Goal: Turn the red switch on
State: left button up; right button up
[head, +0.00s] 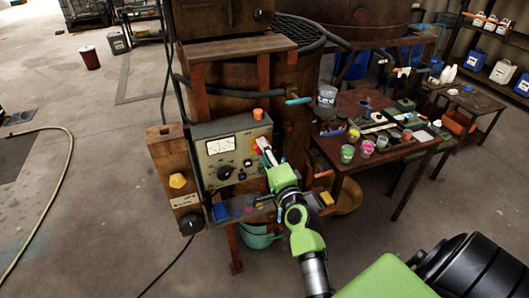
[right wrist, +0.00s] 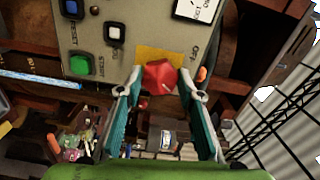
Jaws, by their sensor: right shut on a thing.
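The red switch (right wrist: 158,77) is a rotary knob on a yellow plate (right wrist: 160,56) on the grey control panel (right wrist: 125,25). In the right wrist view it sits between the two teal-padded fingers of my right gripper (right wrist: 159,80), which is shut on it. A pale mark shows on the knob; I cannot tell which position it marks. In the head view my right gripper (head: 264,150) reaches the right side of the control panel (head: 214,150) and largely hides the switch. My left gripper is not in view.
The panel also bears a meter (head: 221,145), a black knob (head: 225,172) and a green button (right wrist: 81,64). A box with a yellow knob (head: 178,181) stands left. A table with small paint pots (head: 367,149) stands close on the right. The floor at left is mostly open, with a hose (head: 62,190).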

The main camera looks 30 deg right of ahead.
dwell(0.5)
jog(key=o, duration=1.1)
jog(key=s+a+f+n+b, duration=0.1)
jog(key=s+a+n+b, duration=0.2)
jog(key=s+n+b, duration=1)
jog(key=a+f+n+g+y, duration=0.1)
jog(key=a+f, duration=0.1)
jog(key=f, duration=0.8)
jog(key=w+a+f+n+g+y+p, duration=0.1)
jog(key=a+f+n+g, duration=0.1)
jog(key=f, duration=0.8)
jog(key=a+f+n+g+y, duration=0.1)
jog(key=a+f+g, duration=0.1)
jog(key=f, duration=0.8)
jog(key=shift+w+a+f+n+y, duration=0.3)
jog(key=shift+w+a, duration=0.1)
jog(key=shift+a, duration=0.2)
